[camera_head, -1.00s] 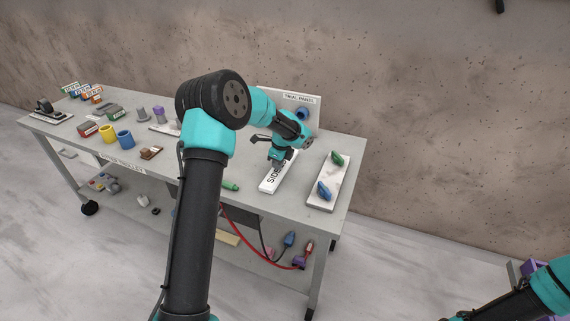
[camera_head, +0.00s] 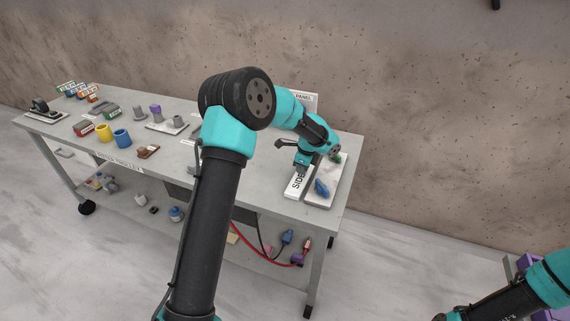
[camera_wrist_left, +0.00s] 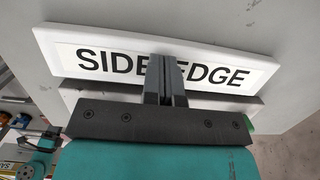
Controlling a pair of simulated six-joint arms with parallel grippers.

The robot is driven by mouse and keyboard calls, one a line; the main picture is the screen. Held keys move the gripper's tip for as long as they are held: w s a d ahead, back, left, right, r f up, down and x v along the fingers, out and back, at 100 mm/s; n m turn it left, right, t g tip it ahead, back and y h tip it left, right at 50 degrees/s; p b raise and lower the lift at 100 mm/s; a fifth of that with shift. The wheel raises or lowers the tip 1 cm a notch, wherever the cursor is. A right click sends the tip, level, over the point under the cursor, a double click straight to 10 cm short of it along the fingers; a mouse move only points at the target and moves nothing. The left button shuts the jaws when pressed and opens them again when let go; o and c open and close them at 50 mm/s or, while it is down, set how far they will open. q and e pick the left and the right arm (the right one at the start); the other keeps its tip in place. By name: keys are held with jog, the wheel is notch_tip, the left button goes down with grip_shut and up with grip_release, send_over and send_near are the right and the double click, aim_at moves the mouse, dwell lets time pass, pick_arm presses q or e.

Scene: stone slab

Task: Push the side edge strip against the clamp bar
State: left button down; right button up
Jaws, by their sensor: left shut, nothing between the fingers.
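The side edge strip (camera_head: 296,188) is a white bar lettered SIDE EDGE, lying on the table near its right end. It also shows in the left wrist view (camera_wrist_left: 215,55). My left gripper (camera_head: 301,169) is shut and empty, low at the strip's far part. In the left wrist view its closed fingers (camera_wrist_left: 168,82) overlap the lettering and hide part of it; contact is unclear. A white slab (camera_head: 318,198) with blue (camera_head: 321,188) and green (camera_head: 336,158) pieces lies right of the strip, with little or no visible gap. I cannot tell which part is the clamp bar.
A trial panel (camera_head: 304,98) stands behind my left arm. Yellow (camera_head: 103,133) and blue (camera_head: 122,138) cups and several small parts occupy the table's left half. Red and dark cables hang below the right front edge.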

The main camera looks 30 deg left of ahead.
aim_at(336, 183)
pick_arm(q)
jog(key=shift+s+d+f, duration=0.2)
jog(key=shift+d+f, duration=0.4)
jog(key=shift+d, duration=0.3)
jog(key=shift+r, duration=0.1)
jog(key=shift+w+r, duration=0.15)
jog(key=shift+r, duration=0.6)
jog(key=shift+d+r, duration=0.15)
jog(key=shift+r, duration=0.2)
jog(key=d, duration=0.7)
jog(key=w+d, duration=0.1)
jog(key=d, duration=0.3)
jog(key=shift+d, duration=0.3)
jog(key=shift+d, duration=0.1)
